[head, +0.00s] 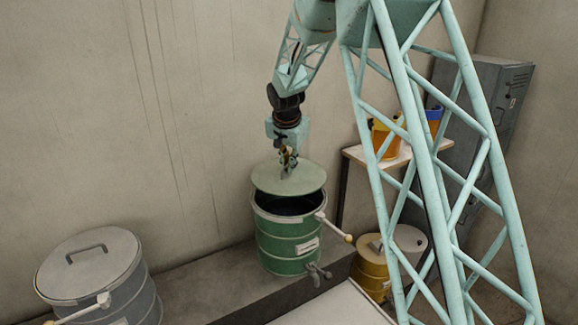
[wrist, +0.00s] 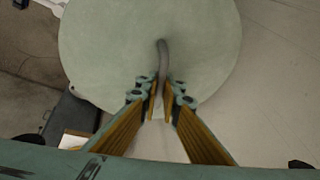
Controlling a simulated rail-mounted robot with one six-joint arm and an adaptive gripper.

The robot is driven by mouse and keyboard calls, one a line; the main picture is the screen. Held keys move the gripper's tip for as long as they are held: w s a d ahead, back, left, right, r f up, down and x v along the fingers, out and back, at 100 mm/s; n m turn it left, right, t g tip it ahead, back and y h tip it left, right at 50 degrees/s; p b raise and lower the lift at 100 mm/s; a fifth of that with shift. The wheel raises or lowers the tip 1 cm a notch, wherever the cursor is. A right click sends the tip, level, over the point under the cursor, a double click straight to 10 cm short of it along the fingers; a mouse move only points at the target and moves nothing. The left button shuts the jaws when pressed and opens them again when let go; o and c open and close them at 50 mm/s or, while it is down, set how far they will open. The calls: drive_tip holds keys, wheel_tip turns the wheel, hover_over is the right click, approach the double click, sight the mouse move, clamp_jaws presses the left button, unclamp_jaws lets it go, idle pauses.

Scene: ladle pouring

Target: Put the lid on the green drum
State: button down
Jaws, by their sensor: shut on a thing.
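The green drum (head: 285,245) stands upright on a low ledge against the wall, with its dark opening showing at the front. The round pale green lid (head: 305,181) is above the drum's mouth, apart from the front rim and a little towards the back. My gripper (head: 287,170) is above the lid, shut on its handle. In the wrist view my gripper (wrist: 161,92) pinches the end of the curved grey handle (wrist: 162,58), and the lid (wrist: 105,50) fills the upper middle. The drum is not visible there; the lid's far edge hides the drum's back rim.
A grey lidded drum (head: 95,270) stands at the lower left. A yellow drum (head: 372,270) is to the right, partly behind my arm. A lever with a pale handle (head: 333,226) sticks out from the green drum's right side. A shelf with buckets (head: 385,140) and a grey cabinet (head: 495,90) stand behind.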

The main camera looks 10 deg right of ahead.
sight(289, 175)
drive_tip(key=shift+f+b, duration=0.9)
drive_tip(key=shift+f, duration=2.05)
drive_tip(key=shift+f+b, duration=0.8)
drive_tip(key=shift+b, duration=0.2)
drive_tip(key=shift+f+b, duration=0.5)
drive_tip(key=shift+b, duration=0.3)
drive_tip(key=c, duration=2.7)
unclamp_jaws()
drive_tip(key=shift+c, duration=0.2)
drive_tip(key=shift+r, duration=0.15)
drive_tip(key=shift+v, duration=5.9)
drive_tip(key=shift+s, duration=0.1)
